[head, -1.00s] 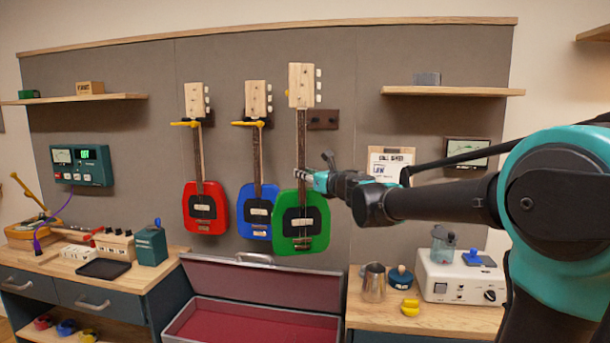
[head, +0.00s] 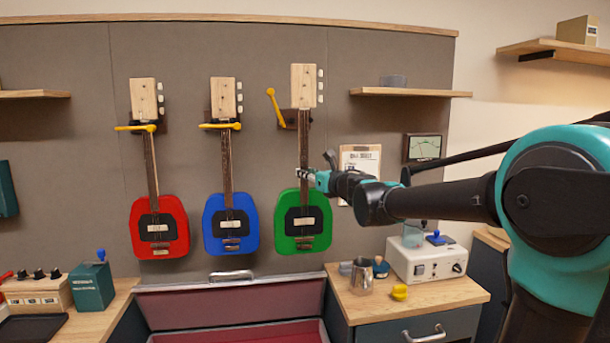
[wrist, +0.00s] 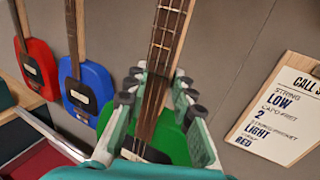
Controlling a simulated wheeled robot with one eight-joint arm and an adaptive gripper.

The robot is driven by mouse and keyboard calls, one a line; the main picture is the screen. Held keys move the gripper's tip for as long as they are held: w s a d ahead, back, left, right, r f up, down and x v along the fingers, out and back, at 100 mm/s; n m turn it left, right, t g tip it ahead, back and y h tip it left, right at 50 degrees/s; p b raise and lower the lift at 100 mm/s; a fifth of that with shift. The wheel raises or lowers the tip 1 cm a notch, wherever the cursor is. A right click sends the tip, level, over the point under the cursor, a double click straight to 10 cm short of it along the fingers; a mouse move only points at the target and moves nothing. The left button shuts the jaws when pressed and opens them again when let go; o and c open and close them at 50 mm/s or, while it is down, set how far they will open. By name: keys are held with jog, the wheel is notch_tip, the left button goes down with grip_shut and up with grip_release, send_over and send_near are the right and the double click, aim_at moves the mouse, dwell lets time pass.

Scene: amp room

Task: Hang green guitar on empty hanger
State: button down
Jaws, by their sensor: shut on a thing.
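The green guitar (head: 288,222) hangs upright from my gripper (head: 309,176), its body low and its pale headstock on top. My gripper is shut on its neck. In the wrist view the fingers (wrist: 158,95) sit on both sides of the neck (wrist: 163,50). The empty hanger (head: 274,100) has a dark wall mount and a yellow arm sticking up, just left of the green guitar's neck. The neck hides part of the mount. I cannot tell how far the guitar is from the wall.
A red guitar (head: 176,215) and a blue guitar (head: 248,218) hang on yellow hangers to the left. An open case (head: 230,297) with red lining lies below. A call sheet (head: 362,163), a wall shelf (head: 410,92) and a counter (head: 430,292) with small items are at the right.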

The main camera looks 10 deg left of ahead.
jog(key=w+a, duration=0.2)
jog(key=w, duration=0.6)
jog(key=shift+w+a, duration=0.15)
jog(key=shift+w, duration=0.25)
dwell(0.7)
jog(key=shift+w+f, duration=0.1)
dwell(0.7)
jog(key=shift+f, duration=1.3)
dwell(0.7)
jog(key=c, duration=1.2)
grip_release()
jog(key=v, duration=1.2)
